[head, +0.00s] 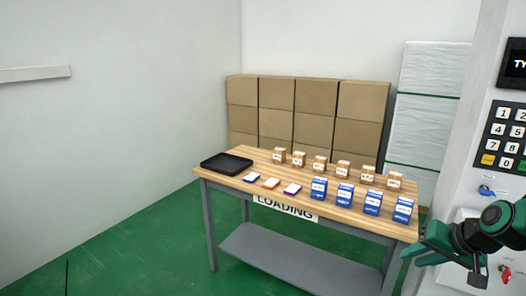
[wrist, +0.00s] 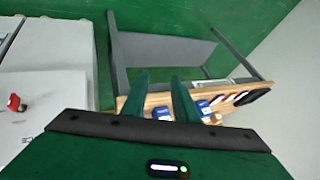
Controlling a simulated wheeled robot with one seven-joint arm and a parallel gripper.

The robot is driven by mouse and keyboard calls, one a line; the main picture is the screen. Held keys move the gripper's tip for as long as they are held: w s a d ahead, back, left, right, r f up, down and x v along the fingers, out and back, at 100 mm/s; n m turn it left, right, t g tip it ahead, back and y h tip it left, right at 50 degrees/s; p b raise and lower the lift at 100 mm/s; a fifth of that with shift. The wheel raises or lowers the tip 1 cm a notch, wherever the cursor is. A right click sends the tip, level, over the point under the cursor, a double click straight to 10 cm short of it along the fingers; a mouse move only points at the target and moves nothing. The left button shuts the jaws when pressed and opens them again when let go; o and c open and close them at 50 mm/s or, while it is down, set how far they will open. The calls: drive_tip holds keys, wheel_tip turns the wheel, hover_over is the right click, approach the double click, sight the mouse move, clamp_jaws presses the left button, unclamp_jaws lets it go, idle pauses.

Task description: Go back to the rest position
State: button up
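My gripper (head: 415,255) is at the lower right of the head view, in front of the right end of the wooden table (head: 225,178) and beside the white machine. In the wrist view my gripper (wrist: 160,78) shows two dark green fingers standing apart with nothing between them. It is open and empty. My green and dark arm comes in from the right edge of the head view.
The table carries a black tray (head: 226,163), several small brown boxes (head: 319,163), several blue boxes (head: 345,194) and flat packets (head: 270,183). Stacked cartons (head: 315,105) stand behind. The machine's keypad (head: 505,135) is at right. Green floor at left is clear.

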drive_tip(key=s+r+g, duration=0.2)
drive_tip(key=s+g, duration=0.1)
drive_tip(key=s, duration=0.8)
drive_tip(key=s+r+m+g+h, duration=0.1)
drive_tip(key=s+r+g, duration=0.2)
drive_tip(key=s, duration=0.8)
drive_tip(key=shift+s+d+g, duration=0.15)
drive_tip(key=shift+d+g, duration=0.3)
drive_tip(key=shift+g, duration=0.05)
